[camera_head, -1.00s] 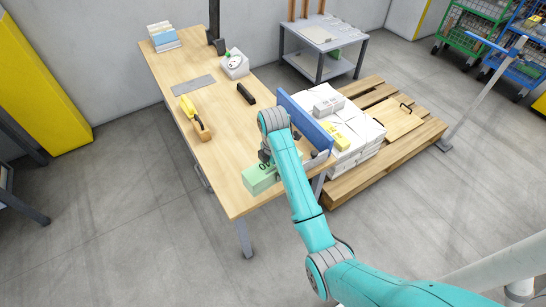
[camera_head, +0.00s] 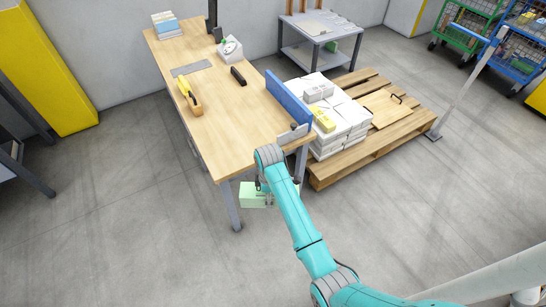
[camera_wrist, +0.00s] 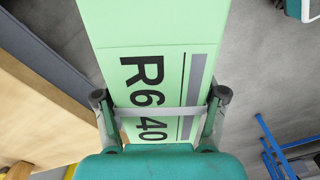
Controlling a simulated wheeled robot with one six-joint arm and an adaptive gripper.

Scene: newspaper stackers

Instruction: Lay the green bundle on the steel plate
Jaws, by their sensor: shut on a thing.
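The green bundle (camera_head: 252,196) is a pale green block, marked "R640" in the wrist view (camera_wrist: 150,30). My gripper (camera_wrist: 159,96) is shut on it, with one finger on each side. In the head view my gripper (camera_head: 266,188) and the bundle are just off the front end of the wooden table, clear of the tabletop; my arm hides part of the bundle. A flat grey plate (camera_head: 191,68), looking like the steel plate, lies bare on the far left part of the tabletop, well away from the bundle.
The wooden table (camera_head: 235,130) has a blue upright panel (camera_head: 288,98) along its right edge. A yellow-handled tool (camera_head: 188,92), a black object (camera_head: 238,76) and a white device (camera_head: 230,49) stand on it. Right of it, a pallet (camera_head: 385,132) holds white stacks. A grey cart (camera_head: 318,28) stands behind.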

